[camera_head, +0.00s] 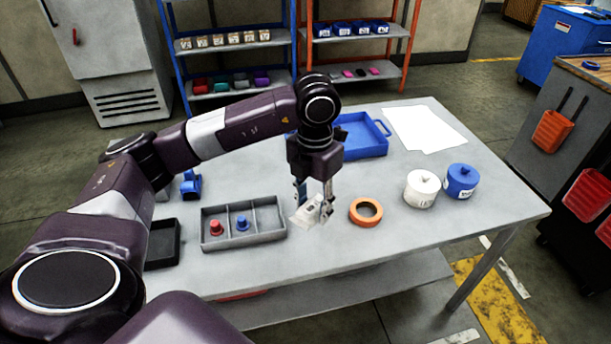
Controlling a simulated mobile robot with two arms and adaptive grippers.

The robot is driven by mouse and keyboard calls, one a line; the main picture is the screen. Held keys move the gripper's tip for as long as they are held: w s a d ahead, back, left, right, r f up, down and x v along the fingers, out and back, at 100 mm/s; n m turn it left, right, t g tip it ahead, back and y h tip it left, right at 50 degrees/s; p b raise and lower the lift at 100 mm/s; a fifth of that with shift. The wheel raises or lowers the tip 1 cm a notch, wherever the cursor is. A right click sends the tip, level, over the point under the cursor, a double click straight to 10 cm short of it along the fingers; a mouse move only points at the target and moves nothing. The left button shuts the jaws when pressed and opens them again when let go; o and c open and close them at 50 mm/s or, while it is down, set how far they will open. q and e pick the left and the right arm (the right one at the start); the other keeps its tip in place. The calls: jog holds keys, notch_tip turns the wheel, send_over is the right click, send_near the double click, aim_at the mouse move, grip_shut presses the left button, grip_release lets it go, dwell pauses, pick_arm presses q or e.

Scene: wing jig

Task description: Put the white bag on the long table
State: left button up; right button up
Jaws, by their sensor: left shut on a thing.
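My left gripper (313,203) is over the long table (340,268), pointing down, in the head view. It is shut on the white bag (304,216), which shows between its fingers. The bag is at or just above the table top, between the grey divided tray and the orange ring; I cannot tell whether it touches the table. The fingers hide part of the bag. My right gripper is not in view.
A grey divided tray (269,238) with a red and a blue piece is left of the bag. An orange ring (366,212), a white pot (421,189) and a blue pot (461,181) are to the right. A blue tray (366,137) and white sheet (424,129) lie behind.

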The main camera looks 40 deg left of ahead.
pick_arm(q)
jog(key=w+a+r+n+b, duration=0.3)
jog(key=r+n, duration=0.2)
jog(key=n, duration=1)
jog(key=n+b, duration=0.1)
jog(key=n, duration=0.4)
send_over(309, 233)
notch_tip(309, 233, down, 13)
jog(key=shift+a, duration=0.1)
notch_tip(309, 233, down, 5)
jog(key=shift+r, duration=0.1)
jog(key=shift+w+f, duration=0.1)
jog(key=shift+f, duration=0.2)
jog(key=shift+f, duration=0.15)
jog(key=o, duration=1.2)
jog(key=shift+c, duration=0.2)
